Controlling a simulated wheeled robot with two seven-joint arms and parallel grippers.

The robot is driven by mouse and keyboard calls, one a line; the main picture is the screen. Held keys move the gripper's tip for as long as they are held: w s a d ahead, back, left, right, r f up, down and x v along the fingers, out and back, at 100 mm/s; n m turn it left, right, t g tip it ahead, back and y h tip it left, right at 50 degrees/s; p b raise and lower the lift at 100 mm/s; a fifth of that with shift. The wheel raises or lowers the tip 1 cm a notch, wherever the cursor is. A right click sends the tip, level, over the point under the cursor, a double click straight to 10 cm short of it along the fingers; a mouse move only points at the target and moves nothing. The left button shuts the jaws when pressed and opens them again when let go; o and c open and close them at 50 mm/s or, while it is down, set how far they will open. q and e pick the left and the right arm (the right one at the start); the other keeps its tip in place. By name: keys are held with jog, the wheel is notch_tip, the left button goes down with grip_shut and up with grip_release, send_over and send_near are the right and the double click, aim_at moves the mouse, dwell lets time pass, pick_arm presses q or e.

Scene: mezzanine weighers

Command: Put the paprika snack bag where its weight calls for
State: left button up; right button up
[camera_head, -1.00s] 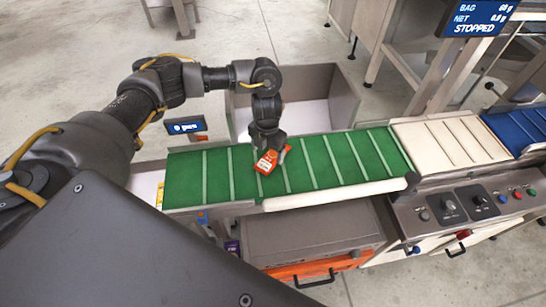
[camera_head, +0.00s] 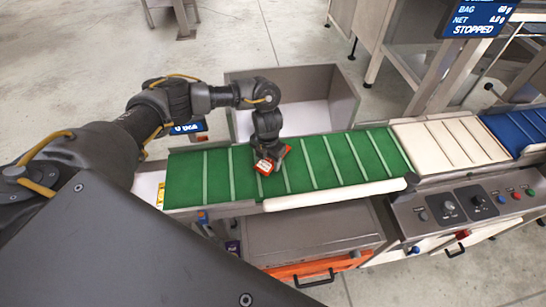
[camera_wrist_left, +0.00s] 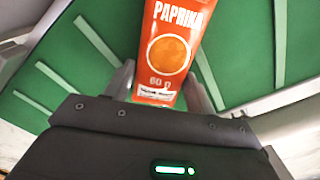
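The paprika snack bag (camera_head: 265,165) is orange-red and small in the head view, over the green slatted belt (camera_head: 345,158). In the left wrist view the bag (camera_wrist_left: 167,50) shows the word PAPRIKA and 60 g. My left gripper (camera_head: 268,155) points down over the belt. Its fingers (camera_wrist_left: 160,85) are on either side of the bag's lower end and look closed on it. I cannot tell whether the bag touches the belt. The overhead display (camera_head: 478,20) reads BAG 60 g, NET 0.0 g, STOPPED. My right gripper is not in view.
A grey open-topped bin (camera_head: 308,112) stands behind the belt. A small display (camera_head: 188,127) is left of it. White (camera_head: 440,140) and blue (camera_head: 520,128) belt sections continue right. A control panel (camera_head: 470,203) and an orange-fronted drawer (camera_head: 312,270) are in front.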

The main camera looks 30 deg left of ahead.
aim_at(269, 160)
pick_arm(q)
jog(key=c, duration=0.5)
jog(key=shift+c, duration=0.3)
jog(key=shift+r, duration=0.2)
jog(key=shift+r, duration=0.25)
notch_tip(269, 160, up, 3)
jog(key=shift+d+f+b, duration=0.1)
jog(key=shift+b, duration=0.2)
jog(key=s+d+r, duration=0.9)
jog(key=d, duration=0.1)
jog(key=shift+d+r, duration=0.2)
jog(key=shift+d, duration=0.1)
